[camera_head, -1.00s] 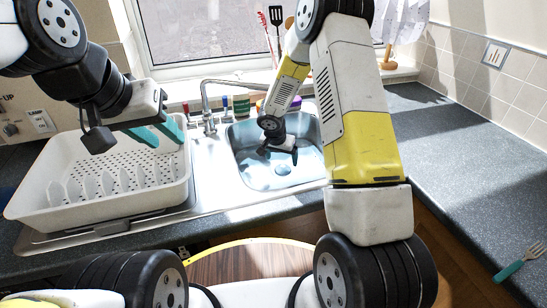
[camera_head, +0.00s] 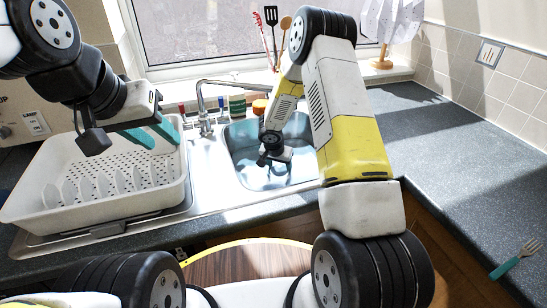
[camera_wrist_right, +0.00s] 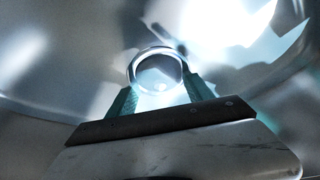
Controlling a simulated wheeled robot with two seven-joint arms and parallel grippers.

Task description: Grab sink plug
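The sink plug (camera_wrist_right: 158,70) shows in the right wrist view as a round, shiny-rimmed disc at the sink bottom. My right gripper (camera_wrist_right: 162,84) has its two teal fingers apart, one on each side of the disc's near edge; I cannot tell whether they touch it. In the head view my right gripper (camera_head: 275,160) is low inside the metal sink (camera_head: 243,142) and hides the plug. My left gripper (camera_head: 158,132) is open and empty above the right part of the white dish rack.
The white dish rack (camera_head: 38,215) stands left of the sink. The tap (camera_head: 203,110) rises behind the basin. Colourful items (camera_head: 238,106) and a utensil holder line the sill. A teal-handled fork (camera_head: 515,260) lies on the otherwise clear right counter (camera_head: 450,150).

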